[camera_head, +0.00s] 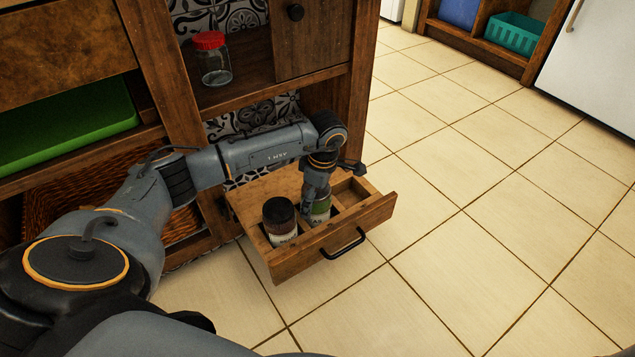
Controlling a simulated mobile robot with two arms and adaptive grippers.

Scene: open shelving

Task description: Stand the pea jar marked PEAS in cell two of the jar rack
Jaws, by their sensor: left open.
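A jar with green contents and a pale, partly readable label, which looks like the pea jar (321,210), stands in the pulled-out wooden drawer (335,228). My left gripper (317,194) points down at the top of this jar. It is open, and its fingers partly hide the jar's top; whether they touch it I cannot tell. A dark-lidded jar (281,221) with a white label stands to the left of the green one. Dividers split the drawer into cells that may be the jar rack; the cell (348,193) right of the green jar looks empty. My right gripper is out of view.
A red-lidded glass jar (212,60) stands on the shelf above. A green bin (70,120) and a wicker basket (105,178) sit in the left shelving. The drawer's black handle (343,244) sticks out in front. The tiled floor (480,200) to the right is clear.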

